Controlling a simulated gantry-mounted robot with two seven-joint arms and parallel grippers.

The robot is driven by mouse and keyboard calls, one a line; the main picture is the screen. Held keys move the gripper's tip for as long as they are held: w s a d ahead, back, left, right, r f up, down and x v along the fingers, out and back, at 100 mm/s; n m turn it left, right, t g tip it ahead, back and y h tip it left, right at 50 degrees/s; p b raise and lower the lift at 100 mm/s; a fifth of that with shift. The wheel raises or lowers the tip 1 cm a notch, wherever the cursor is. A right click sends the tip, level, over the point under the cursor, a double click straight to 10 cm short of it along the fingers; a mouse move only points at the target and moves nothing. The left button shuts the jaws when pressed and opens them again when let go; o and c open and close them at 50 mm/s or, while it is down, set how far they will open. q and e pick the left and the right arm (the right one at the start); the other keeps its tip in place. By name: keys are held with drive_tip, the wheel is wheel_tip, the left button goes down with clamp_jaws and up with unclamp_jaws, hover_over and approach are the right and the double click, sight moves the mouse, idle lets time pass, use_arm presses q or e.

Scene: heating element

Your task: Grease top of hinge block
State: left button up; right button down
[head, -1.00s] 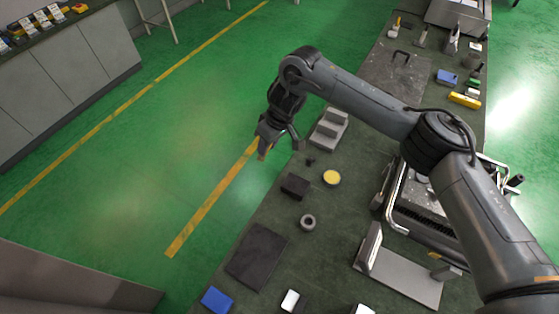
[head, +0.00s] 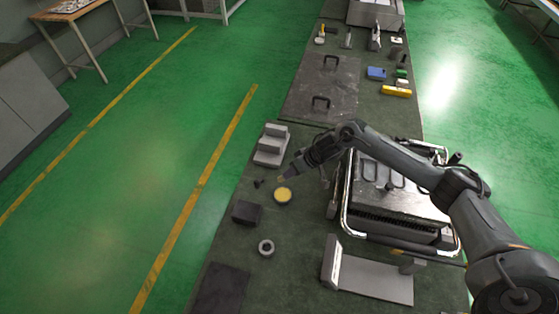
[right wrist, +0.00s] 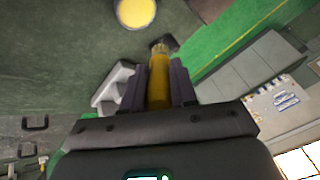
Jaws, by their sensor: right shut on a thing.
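My right gripper (head: 300,168) is shut on a brush with a yellow handle (right wrist: 159,82) and a dark tip (right wrist: 164,44). It is just up and right of the round tin of yellow grease (head: 283,195), which also shows in the right wrist view (right wrist: 135,12). In the wrist view the brush tip appears apart from the tin. A light grey stepped block (head: 271,146) and a black block (head: 247,212) stand near the tin; I cannot tell which is the hinge block. My left gripper is not in view.
The dark bench top (head: 290,290) carries a grey ring (head: 266,247), a grey bracket (head: 370,279) and a large framed heating unit (head: 385,200). A dark plate with handles (head: 318,85) and small tools lie farther back. Green floor lies left of the bench.

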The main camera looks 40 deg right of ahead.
wheel_tip(320, 180, down, 8)
drive_tip(key=s+b, duration=0.1)
drive_tip(key=b, duration=0.7)
drive_tip(key=shift+r, duration=0.25)
idle(0.7)
drive_tip(key=shift+f, duration=0.35)
idle(0.4)
drive_tip(key=shift+f, duration=0.3)
idle(1.2)
drive_tip(key=shift+s+d+f, duration=0.1)
drive_tip(key=shift+f, duration=0.05)
idle(0.5)
